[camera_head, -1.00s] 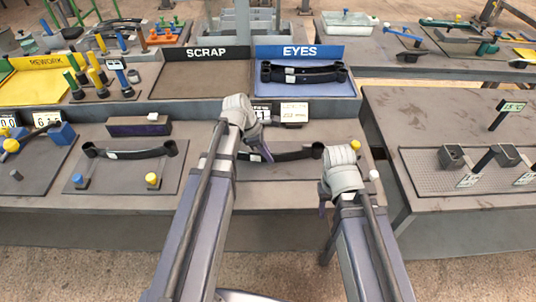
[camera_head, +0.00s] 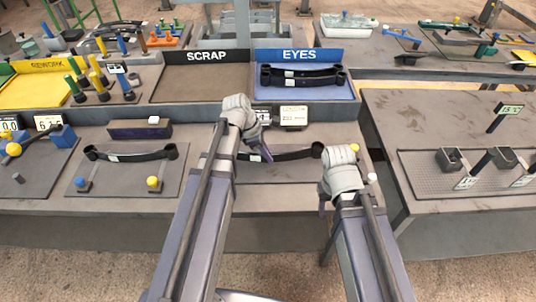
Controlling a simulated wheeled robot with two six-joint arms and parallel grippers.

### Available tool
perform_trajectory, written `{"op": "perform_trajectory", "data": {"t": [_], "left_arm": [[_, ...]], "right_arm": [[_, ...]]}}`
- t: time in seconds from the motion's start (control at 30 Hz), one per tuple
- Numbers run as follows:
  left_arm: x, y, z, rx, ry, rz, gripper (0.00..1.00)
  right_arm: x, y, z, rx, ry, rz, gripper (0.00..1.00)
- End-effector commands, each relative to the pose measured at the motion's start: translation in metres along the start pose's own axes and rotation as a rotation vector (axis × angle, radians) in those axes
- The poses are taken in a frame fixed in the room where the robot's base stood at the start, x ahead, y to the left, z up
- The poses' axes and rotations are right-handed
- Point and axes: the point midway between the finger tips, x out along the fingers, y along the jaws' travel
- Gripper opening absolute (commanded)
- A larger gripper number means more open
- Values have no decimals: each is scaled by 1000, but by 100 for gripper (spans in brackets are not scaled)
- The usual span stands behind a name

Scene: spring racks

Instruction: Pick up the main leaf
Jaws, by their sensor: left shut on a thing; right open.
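A dark curved leaf (camera_head: 292,155) with a rolled eye at its right end lies at the middle station, on or just above the grey plate. My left gripper (camera_head: 264,150) is at its left part and shut on it; the arm hides the leaf's left end. A similar dark leaf (camera_head: 130,156) with two eyes and a white label rests on the left plate. More dark leaves (camera_head: 303,76) lie in the blue EYES tray. My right gripper (camera_head: 322,205) is open and empty, below and right of the held leaf, near the table's front edge.
The SCRAP tray (camera_head: 202,83) is empty. A dark block (camera_head: 139,129) stands behind the left leaf.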

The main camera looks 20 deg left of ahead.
Motion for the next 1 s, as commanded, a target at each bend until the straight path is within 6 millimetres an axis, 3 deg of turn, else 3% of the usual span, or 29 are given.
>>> {"op": "perform_trajectory", "data": {"t": [0.03,0.5,0.7,1.0], "left_arm": [[-10,0,4,-3,0,1,0],[-67,0,28,-1,-1,0,0],[-79,0,33,-1,-1,0,0],[-82,3,34,0,-2,0,0]], "right_arm": [[-11,1,1,0,0,0,50],[-72,7,4,0,0,0,50],[-84,8,5,0,0,0,50],[-88,8,5,0,0,0,50]]}}
